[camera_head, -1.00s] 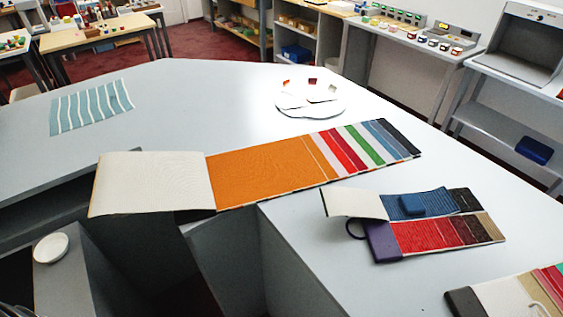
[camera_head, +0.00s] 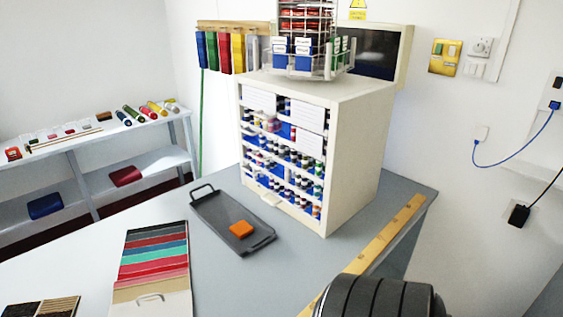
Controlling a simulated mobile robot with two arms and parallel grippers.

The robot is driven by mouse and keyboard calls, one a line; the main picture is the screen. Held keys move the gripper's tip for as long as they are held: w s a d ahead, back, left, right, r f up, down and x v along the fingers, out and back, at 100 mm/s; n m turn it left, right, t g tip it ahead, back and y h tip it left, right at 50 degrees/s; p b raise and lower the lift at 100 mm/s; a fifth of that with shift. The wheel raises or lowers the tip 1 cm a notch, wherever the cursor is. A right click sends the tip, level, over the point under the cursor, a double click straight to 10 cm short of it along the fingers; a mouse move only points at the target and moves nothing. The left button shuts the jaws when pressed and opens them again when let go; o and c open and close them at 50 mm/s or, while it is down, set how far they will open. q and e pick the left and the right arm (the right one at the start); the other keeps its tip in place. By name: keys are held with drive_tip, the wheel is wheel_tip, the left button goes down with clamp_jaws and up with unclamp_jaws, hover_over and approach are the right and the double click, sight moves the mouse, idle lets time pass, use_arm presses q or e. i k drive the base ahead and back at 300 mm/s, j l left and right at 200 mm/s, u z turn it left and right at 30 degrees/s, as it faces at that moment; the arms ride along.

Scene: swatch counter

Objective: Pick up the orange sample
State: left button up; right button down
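The tray rests on the grey counter, left of a white cabinet. No gripper is near it. Neither gripper shows in the head view. A dark ribbed rounded shape (camera_head: 381,297) at the bottom right may be part of my arm, but I cannot tell.
The white cabinet (camera_head: 353,158) of small bottles stands right behind the tray, with a wire rack (camera_head: 305,38) on top. A striped swatch card (camera_head: 155,262) lies left of the tray. A wooden ruler (camera_head: 392,232) runs along the right edge. Bare counter lies between.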

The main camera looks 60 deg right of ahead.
sight(242, 229)
drive_tip(key=z, duration=1.6)
